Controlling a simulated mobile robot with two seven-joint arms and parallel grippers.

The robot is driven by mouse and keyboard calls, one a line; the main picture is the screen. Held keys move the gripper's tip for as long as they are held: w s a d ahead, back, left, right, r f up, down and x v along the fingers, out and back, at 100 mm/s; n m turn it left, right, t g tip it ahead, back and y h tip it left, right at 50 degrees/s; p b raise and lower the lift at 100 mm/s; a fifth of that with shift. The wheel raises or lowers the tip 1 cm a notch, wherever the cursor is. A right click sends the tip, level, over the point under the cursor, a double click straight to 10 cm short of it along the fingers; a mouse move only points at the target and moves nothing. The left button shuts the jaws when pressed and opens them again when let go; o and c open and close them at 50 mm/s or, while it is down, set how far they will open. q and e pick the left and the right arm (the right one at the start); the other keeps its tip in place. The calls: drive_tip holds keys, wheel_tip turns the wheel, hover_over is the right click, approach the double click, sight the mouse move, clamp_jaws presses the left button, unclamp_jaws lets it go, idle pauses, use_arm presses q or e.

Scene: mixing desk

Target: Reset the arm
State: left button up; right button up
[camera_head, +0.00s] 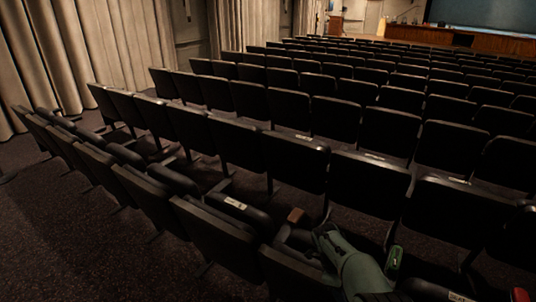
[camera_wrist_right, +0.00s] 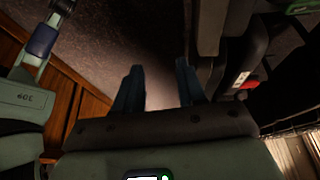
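My right gripper (camera_wrist_right: 160,68) shows in the right wrist view with its two dark blue fingers apart. I see nothing between the fingers except dark floor beyond them. In the head view, a pale green part (camera_head: 350,262) at the bottom right looks like part of my arm, low among the seats. I cannot tell which arm it belongs to, and no fingers show clearly there. My left gripper cannot be made out in either view.
Rows of dark seats (camera_head: 295,160) fill the head view, close around the pale green part. Beige curtains (camera_head: 85,50) hang at the left. Bare carpet (camera_head: 70,235) lies at the lower left. In the right wrist view, wooden panelling (camera_wrist_right: 85,103) is at the left.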

drive_tip(key=s+a+f+n+y, duration=0.1)
drive_tip(key=s+f+n+y, duration=0.1)
drive_tip(key=s+f+n, duration=0.6)
drive_tip(key=s+a+f+n+y, duration=0.2)
drive_tip(key=s+f, duration=0.2)
drive_tip(key=f, duration=0.8)
drive_tip(key=s+a+f+n+y, duration=0.1)
drive_tip(key=s+a+f+n, duration=0.1)
drive_tip(key=s, duration=0.4)
drive_tip(key=s+a+f+n+t+y, duration=0.1)
drive_tip(key=s+a+f+n, duration=0.1)
drive_tip(key=s+n, duration=0.2)
drive_tip(key=s+a+f+n+y, duration=0.1)
drive_tip(key=s+n, duration=0.3)
drive_tip(key=s, duration=0.6)
drive_tip(key=shift+a+f+t+y, duration=0.3)
drive_tip(key=shift+a+f+y, duration=0.1)
drive_tip(key=shift+a, duration=0.4)
